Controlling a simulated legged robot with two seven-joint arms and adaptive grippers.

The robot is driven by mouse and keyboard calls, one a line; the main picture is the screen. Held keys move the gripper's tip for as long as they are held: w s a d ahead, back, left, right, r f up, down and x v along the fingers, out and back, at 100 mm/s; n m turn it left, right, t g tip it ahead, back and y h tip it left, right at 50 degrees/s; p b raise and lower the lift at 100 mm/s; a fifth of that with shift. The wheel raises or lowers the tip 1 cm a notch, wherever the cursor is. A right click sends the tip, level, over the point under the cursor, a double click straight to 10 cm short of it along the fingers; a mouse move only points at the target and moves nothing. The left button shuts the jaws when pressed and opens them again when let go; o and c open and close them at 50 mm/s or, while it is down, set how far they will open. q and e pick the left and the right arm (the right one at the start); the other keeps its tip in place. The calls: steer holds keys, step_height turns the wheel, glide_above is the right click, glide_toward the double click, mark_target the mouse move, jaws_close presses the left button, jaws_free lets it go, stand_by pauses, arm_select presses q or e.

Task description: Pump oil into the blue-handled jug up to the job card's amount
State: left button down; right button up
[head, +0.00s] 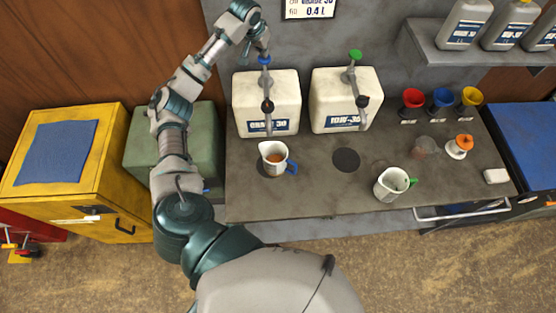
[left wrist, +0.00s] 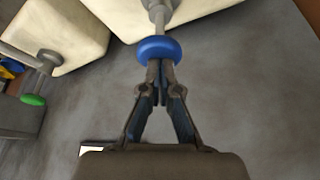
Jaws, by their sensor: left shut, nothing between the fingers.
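The blue-handled jug (head: 282,171) stands upright on the bench below the dark spout of the left white drum (head: 254,92); amber oil shows inside. That drum's pump has a blue knob (head: 264,59), also large in the left wrist view (left wrist: 160,49). My left gripper (left wrist: 160,72) is shut with its fingertips at the knob, nothing between them; I cannot tell whether they touch it. My right gripper is not in view.
A second white drum (head: 345,92) has a green pump knob (head: 355,54). A green-handled jug (head: 391,187) stands right of a dark round pad (head: 345,160). Red, blue and yellow funnels (head: 442,98) are at the right. Bottles (head: 466,24) stand on a shelf.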

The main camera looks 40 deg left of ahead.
mark_target(262, 59)
arm_select(q)
steer(key=shift+f+b, duration=0.3)
steer(key=shift+f, duration=2.1)
steer(key=shift+r+p, duration=0.5)
steer(key=shift+r, duration=2.75)
steer(key=shift+f, duration=0.2)
steer(key=shift+f+b, duration=0.5)
steer(key=shift+f, duration=2.55)
